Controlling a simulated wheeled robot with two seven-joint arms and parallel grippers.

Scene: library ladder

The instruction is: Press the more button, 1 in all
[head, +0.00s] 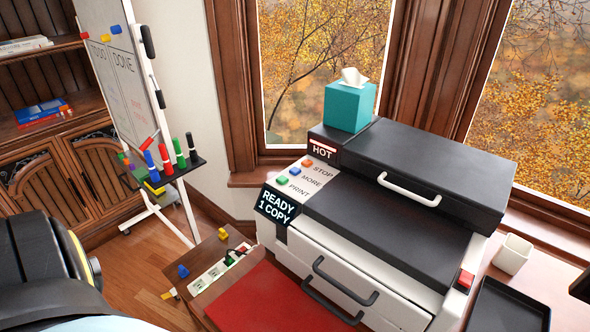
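The white and dark grey copier (385,262) stands before the window. Its slanted panel has three buttons in a row: an orange one (308,162) by STOP, the blue more button (294,171) by MORE, and a green one (281,181) by PRINT. Nothing covers the more button. The display (277,204) below them reads READY 1 COPY. A HOT label (322,153) sits above the panel. Part of my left arm shows at the lower left, away from the copier; neither gripper can be made out.
A teal tissue box (349,108) stands on the copier's back left. A red switch (465,280), white cup (512,253) and black tray (508,308) are at the right. A whiteboard (120,75) with a marker shelf stands left. A power strip (218,268) lies front left.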

